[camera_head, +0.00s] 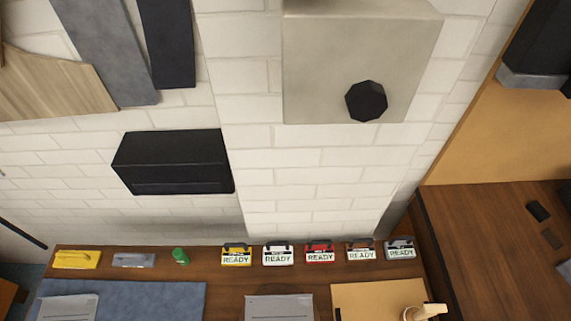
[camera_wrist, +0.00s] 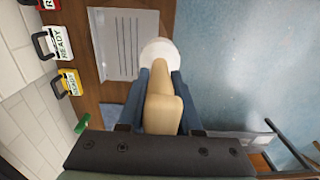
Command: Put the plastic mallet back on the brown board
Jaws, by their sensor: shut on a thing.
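My gripper (camera_wrist: 160,88) is shut on a mallet in the wrist view. My gripper does not show in the head view. A tan-brown board (camera_head: 370,291) lies on the bench at the lower right of the head view, cut off by the bottom edge. A pale wooden-looking tool (camera_head: 428,311) shows over it; I cannot tell whether it rests there. The board is not seen in the wrist view.
Several small READY-labelled cases (camera_head: 320,252) line the back of the brown bench (camera_head: 210,262). A yellow box (camera_head: 77,259), a green item (camera_head: 181,256), a blue mat (camera_head: 150,296) and a grey-white sheet (camera_head: 279,307) are to the left. Blue floor (camera_wrist: 235,70) shows beside the bench.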

